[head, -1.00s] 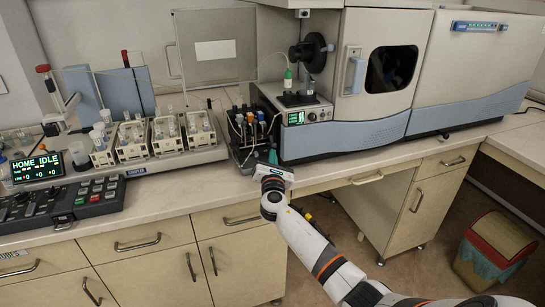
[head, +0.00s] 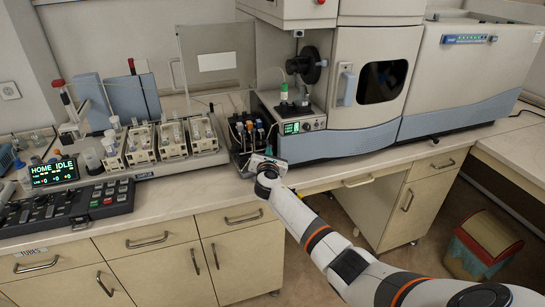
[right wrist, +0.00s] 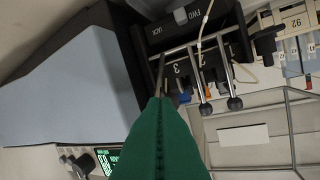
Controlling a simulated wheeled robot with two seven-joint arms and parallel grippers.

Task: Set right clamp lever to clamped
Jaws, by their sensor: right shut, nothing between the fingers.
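The black clamp unit (head: 243,146) stands on the bench left of the big instrument, with small coloured parts on top. The right wrist view shows its front (right wrist: 180,40), with a "3" label and several metal lever rods. Two rods end in black knobs (right wrist: 205,108) and hang side by side. A third rod (right wrist: 161,72), near the "3", runs down to the green fingertips; its end is hidden behind them. It appears to be the right clamp lever. My right gripper (right wrist: 163,102) is shut and empty, its tips at or very near this rod; contact cannot be told. My left gripper is out of view.
The grey-blue instrument (head: 375,80) stands close right of the unit, with a small display box (head: 291,127) beside it. A sampler with vial racks (head: 140,145) and a control panel (head: 65,210) fill the bench to the left. A clear panel (head: 215,62) stands behind.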

